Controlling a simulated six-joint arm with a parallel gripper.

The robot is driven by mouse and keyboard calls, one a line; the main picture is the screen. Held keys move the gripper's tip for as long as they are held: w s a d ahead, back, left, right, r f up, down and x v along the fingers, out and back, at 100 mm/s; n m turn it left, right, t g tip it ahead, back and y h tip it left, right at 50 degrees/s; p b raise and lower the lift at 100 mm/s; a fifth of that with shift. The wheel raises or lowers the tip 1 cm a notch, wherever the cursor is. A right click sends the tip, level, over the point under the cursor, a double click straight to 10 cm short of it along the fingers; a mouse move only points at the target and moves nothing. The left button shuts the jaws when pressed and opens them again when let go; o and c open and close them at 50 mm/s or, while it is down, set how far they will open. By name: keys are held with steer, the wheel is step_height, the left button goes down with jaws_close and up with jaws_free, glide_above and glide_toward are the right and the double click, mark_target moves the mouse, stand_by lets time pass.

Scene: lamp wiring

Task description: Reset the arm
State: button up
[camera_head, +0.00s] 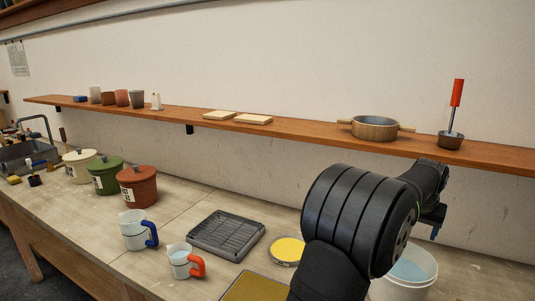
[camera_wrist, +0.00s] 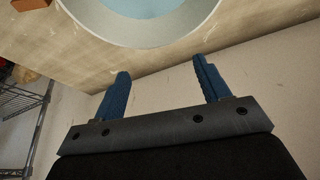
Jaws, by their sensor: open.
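My gripper (camera_wrist: 160,85) shows in the wrist view with its two blue fingers spread apart and nothing between them. In the head view my black arm rises at the lower right. The gripper end there is mostly hidden behind the arm, with a bit of blue finger at the right, above and beside a white bucket (camera_head: 427,287). The bucket, with pale blue liquid inside, also shows at the top of the wrist view (camera_wrist: 193,33), apart from the fingers.
A wooden shelf (camera_head: 310,134) runs along the wall behind the arm, holding a wooden-handled pot (camera_head: 375,127) and a red-handled tool (camera_head: 456,95). The counter holds a dark rack (camera_head: 226,234), a yellow disc (camera_head: 287,250), two measuring jugs (camera_head: 134,231) (camera_head: 180,262) and lidded pots (camera_head: 137,187).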

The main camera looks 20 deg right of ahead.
steer(key=w+a+f+n+t+y, duration=0.1)
steer(key=w+a+f+n, duration=0.1)
steer(key=w+a, duration=0.75)
steer(key=w+a+f+n, duration=0.2)
steer(key=w+a, duration=0.6)
steer(key=w, duration=0.3)
steer(key=w+a+f+n, duration=0.1)
steer(key=w+a, duration=0.2)
steer(key=a, duration=0.5)
steer(key=w+a+f+n+y, duration=0.1)
steer(key=w+a, duration=0.3)
steer(key=a, duration=0.4)
steer(key=w+a+f+n+t+y, duration=0.1)
steer(key=w+a+f+n, duration=0.2)
steer(key=a, duration=0.5)
steer(key=shift+w+a, duration=0.15)
steer(key=shift+w, duration=0.3)
steer(key=shift+w+a, duration=0.2)
steer(key=shift+a, duration=0.6)
steer(key=s+d+r+m, duration=0.1)
steer(key=s+d, duration=0.2)
steer(key=d, duration=0.6)
steer(key=s+d+r+m+h, duration=0.1)
steer(key=s+d, duration=0.3)
steer(key=d, duration=0.5)
steer(key=shift+d+r+m, duration=0.4)
steer(key=shift+r+m, duration=0.1)
steer(key=shift+r, duration=0.2)
